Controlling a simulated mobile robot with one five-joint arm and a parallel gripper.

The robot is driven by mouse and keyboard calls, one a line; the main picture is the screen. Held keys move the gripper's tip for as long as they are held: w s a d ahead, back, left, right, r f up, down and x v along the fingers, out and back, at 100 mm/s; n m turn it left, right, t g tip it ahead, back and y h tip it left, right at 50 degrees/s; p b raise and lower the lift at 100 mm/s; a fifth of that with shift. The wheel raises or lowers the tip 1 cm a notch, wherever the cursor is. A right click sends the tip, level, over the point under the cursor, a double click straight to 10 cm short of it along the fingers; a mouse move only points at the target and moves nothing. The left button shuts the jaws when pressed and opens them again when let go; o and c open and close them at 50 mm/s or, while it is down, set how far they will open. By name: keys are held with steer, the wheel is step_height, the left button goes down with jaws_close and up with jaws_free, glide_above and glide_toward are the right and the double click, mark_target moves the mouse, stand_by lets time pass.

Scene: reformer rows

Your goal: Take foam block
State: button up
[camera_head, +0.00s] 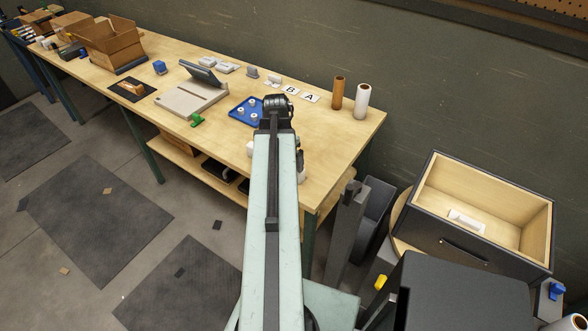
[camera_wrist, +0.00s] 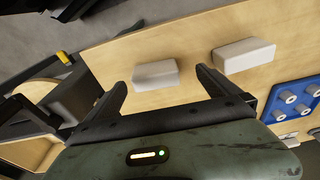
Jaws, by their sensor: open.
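Two pale foam-like blocks lie on the wooden table in the wrist view. One block (camera_wrist: 155,74) sits between the fingertips of my gripper (camera_wrist: 161,77), which is open, with a finger to each side. I cannot tell the height gap, and neither finger clearly touches it. The second block (camera_wrist: 244,55) lies to the right, outside the right finger. In the head view my arm hides most of this spot; a bit of a white block (camera_head: 250,149) shows left of the arm.
A blue tray (camera_head: 240,111) with white rollers lies beyond the blocks. A brown cylinder (camera_head: 338,93) and a white cylinder (camera_head: 362,101) stand at the table's back right. An open box (camera_head: 430,195) with a white item (camera_head: 466,221) inside stands at right. The table's front edge is close.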

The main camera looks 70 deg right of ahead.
steer(key=shift+s+d+m, duration=0.3)
steer(key=shift+s+d, duration=0.05)
steer(key=shift+s, duration=0.5)
step_height(320, 180, down, 3)
steer(key=b, duration=0.3)
steer(key=shift+d+r, duration=0.1)
steer(key=shift+d, duration=0.05)
steer(key=f+b, duration=0.2)
steer(key=d+f+b, duration=0.1)
steer(key=f+b, duration=0.2)
steer(key=shift+s+f, duration=0.1)
steer(key=shift+s, duration=0.05)
steer(key=shift+r, duration=0.2)
steer(key=c, duration=1.3)
steer(key=shift+o, duration=0.2)
steer(key=shift+r+p, duration=0.1)
steer(key=shift+p, duration=0.2)
step_height(320, 180, up, 10)
steer(key=p, duration=1)
